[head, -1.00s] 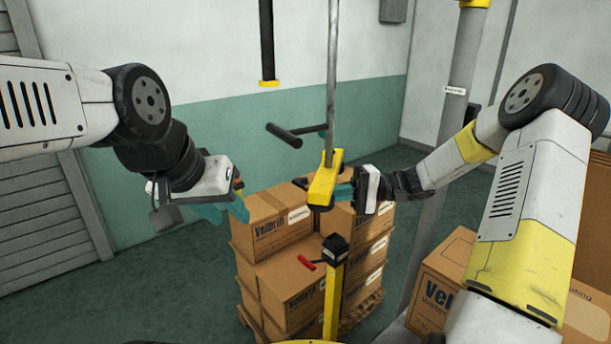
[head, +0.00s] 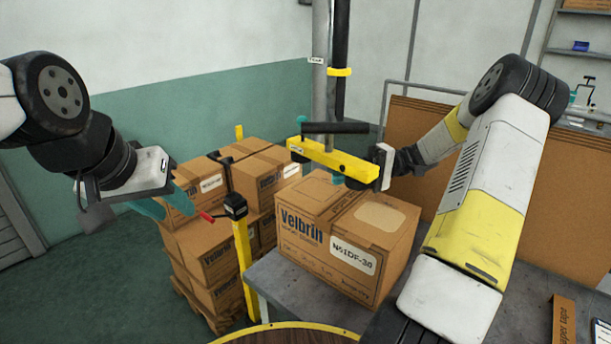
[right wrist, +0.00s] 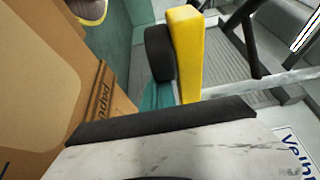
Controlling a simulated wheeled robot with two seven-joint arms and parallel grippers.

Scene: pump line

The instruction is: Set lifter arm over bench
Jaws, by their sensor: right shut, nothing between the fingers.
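The lifter arm's yellow bar (head: 332,158) slants across the middle of the head view, with a black handle (head: 335,128) and a dark vertical tube (head: 341,60) above it. In the picture the bar lies just above the back of a large Velbrin carton (head: 335,240) on the grey bench (head: 290,292); the gap cannot be judged. My right gripper (head: 338,180) is at the bar's right end, shut with nothing between its fingers and partly hidden by the bar. A yellow part (right wrist: 188,50) shows close by in the right wrist view. My left gripper (head: 166,203) is open and empty.
Cartons are stacked on a wooden pallet (head: 205,310) at the left. A yellow post (head: 243,262) with a black top and red lever stands between pallet and bench. A brown panel (head: 455,200) and shelves (head: 585,52) are behind the bench. Floor at left is clear.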

